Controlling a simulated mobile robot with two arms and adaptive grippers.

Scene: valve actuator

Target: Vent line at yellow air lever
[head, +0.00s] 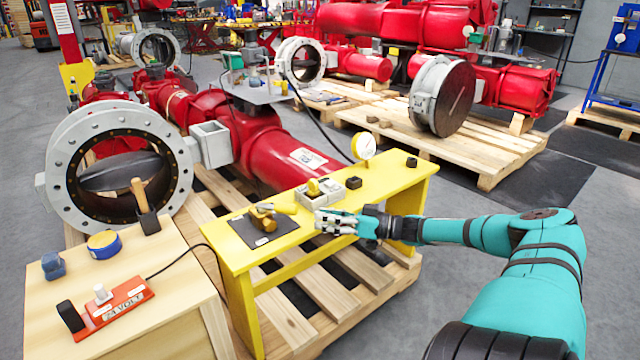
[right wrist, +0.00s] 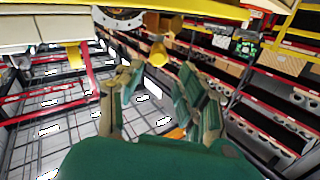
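The brass air valve (head: 262,218) with its yellow lever (head: 284,208) sits on a dark plate on the yellow bench (head: 345,215). The lever points right, toward my right gripper. My right gripper (head: 322,221) is at the bench's front edge, right of the lever and apart from it. In the right wrist view, the fingers of my right gripper (right wrist: 155,92) are spread with nothing between them. A brass-coloured fitting with a yellow round end (right wrist: 158,50) shows beyond the fingertips; I cannot tell which part it is. My left gripper is out of view.
The wooden table (head: 150,258) at left holds a red 24 volt box (head: 115,310) and a mallet (head: 145,210). Red pipework (head: 245,130) lies behind.

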